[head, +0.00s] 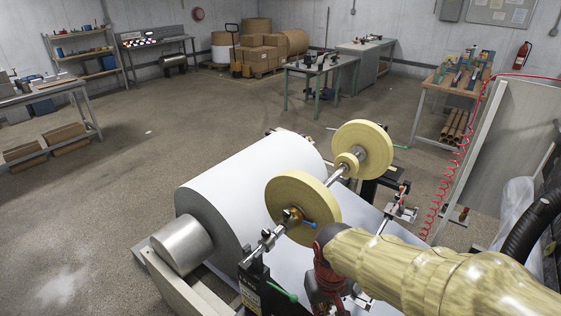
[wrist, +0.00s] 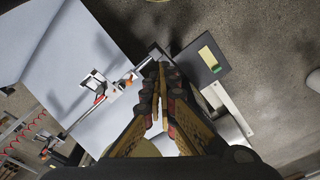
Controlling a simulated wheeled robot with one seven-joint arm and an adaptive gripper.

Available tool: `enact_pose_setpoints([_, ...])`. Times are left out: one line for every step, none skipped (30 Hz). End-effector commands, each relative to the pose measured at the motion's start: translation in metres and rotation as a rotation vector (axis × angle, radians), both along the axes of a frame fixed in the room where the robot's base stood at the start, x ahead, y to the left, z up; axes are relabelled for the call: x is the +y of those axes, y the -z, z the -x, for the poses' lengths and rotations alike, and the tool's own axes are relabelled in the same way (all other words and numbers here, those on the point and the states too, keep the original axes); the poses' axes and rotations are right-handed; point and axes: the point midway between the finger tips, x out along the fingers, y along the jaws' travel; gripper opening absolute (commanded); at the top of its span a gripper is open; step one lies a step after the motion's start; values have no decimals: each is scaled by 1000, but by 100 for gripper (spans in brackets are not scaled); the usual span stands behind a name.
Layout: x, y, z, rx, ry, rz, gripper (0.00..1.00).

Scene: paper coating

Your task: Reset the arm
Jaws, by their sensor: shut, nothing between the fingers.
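My gripper (wrist: 162,75) shows in the wrist view with its fingers together and nothing between them. It points down over the machine's metal rod and a dark plate (wrist: 190,63). In the head view my arm, in a yellowish cover, reaches in from the lower right; its end is beside the near yellow disc (head: 303,205), and the fingertips are hidden there. A large white paper roll (head: 235,190) lies left of the two yellow discs, which sit on a shaft.
A white sheet (wrist: 70,60) spreads beside the gripper. A grey panel (head: 505,150) and a red coiled hose (head: 450,180) stand to the right. Tables, shelves and a pallet of boxes (head: 262,52) are far back. Open floor (head: 90,200) lies to the left.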

Motion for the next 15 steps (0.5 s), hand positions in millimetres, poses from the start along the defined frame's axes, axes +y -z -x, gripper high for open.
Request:
enact_pose_setpoints([-10, -16, 9, -29, 15, -8, 0])
enact_pose_setpoints([-15, -24, 15, -45, 24, -11, 0])
enact_pose_setpoints([-23, -36, 24, -67, 36, -16, 0])
enact_pose_setpoints([-28, -45, 30, -87, 47, -21, 0])
enact_pose_setpoints([-34, -53, 36, -107, 58, -25, 0])
enact_pose_setpoints([-41, -64, 44, -138, 75, -31, 0])
enact_pose_setpoints([-46, -71, 51, -160, 87, -34, 0])
enact_pose_setpoints([-52, -79, 57, -183, 100, -37, 0])
enact_pose_setpoints([-58, -88, 64, -216, 117, -42, 0])
enact_pose_setpoints([-62, -95, 68, -241, 130, -45, 0])
enact_pose_setpoints([-66, -101, 72, -265, 142, -47, 0])
enact_pose_setpoints([-71, -109, 77, -297, 160, -50, 0])
enact_pose_setpoints([-74, -115, 79, -320, 170, -52, 0])
enact_pose_setpoints([-77, -121, 81, -342, 181, -54, 0])
enact_pose_setpoints([-81, -127, 83, -369, 193, -55, 0])
